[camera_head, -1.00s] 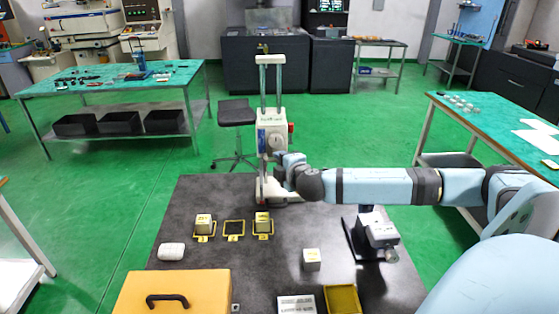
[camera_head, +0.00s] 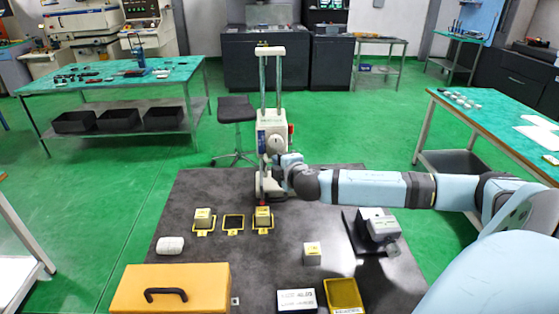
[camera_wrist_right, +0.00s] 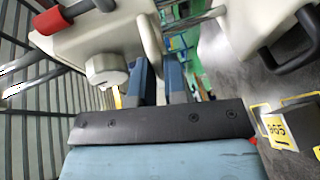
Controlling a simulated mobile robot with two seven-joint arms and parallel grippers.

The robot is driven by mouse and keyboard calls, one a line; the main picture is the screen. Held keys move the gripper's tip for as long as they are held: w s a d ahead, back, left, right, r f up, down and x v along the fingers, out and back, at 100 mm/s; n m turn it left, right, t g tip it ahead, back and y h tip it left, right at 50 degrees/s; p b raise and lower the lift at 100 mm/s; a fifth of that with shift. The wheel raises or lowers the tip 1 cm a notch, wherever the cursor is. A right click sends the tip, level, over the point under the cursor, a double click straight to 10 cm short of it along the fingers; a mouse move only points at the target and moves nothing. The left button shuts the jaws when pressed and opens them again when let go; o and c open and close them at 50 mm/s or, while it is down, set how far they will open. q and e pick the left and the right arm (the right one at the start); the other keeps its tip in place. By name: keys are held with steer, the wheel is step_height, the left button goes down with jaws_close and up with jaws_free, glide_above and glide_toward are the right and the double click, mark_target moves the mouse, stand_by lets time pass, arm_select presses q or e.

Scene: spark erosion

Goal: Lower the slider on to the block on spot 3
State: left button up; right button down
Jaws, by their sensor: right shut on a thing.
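The slider (camera_head: 271,132) is a pale head on two upright rods of a stand at the table's far edge, with a round knob and a red part. It also shows close up in the right wrist view (camera_wrist_right: 85,42). My right gripper (camera_head: 284,168) is beside its lower right side; in the wrist view its blue fingers (camera_wrist_right: 161,82) are closed on a pale part of it. A block (camera_head: 203,216) stands on the left yellow-framed spot and another block (camera_head: 263,214) on the right one; the middle spot (camera_head: 233,222) is empty. Spot numbers are unreadable. My left gripper is not in view.
On the dark table are a white roll-shaped thing (camera_head: 170,245), an orange case (camera_head: 170,285), a loose block (camera_head: 312,254), a yellow tray (camera_head: 343,293), a white-labelled box (camera_head: 296,300) and a grey device (camera_head: 377,228). The table's middle is clear.

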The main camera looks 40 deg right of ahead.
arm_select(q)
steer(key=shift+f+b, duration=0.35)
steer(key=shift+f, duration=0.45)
arm_select(e)
step_height(320, 180, down, 3)
steer(key=shift+s+f, duration=0.1)
steer(key=shift+f, duration=0.05)
steer(key=c, duration=1.2)
jaws_free()
steer(key=shift+o, duration=0.2)
arm_select(q)
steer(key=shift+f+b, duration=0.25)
steer(key=shift+b, duration=0.15)
arm_select(e)
steer(key=v, duration=1.3)
steer(key=shift+s, duration=0.3)
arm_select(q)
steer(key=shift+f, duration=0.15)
arm_select(e)
steer(key=shift+a, duration=0.15)
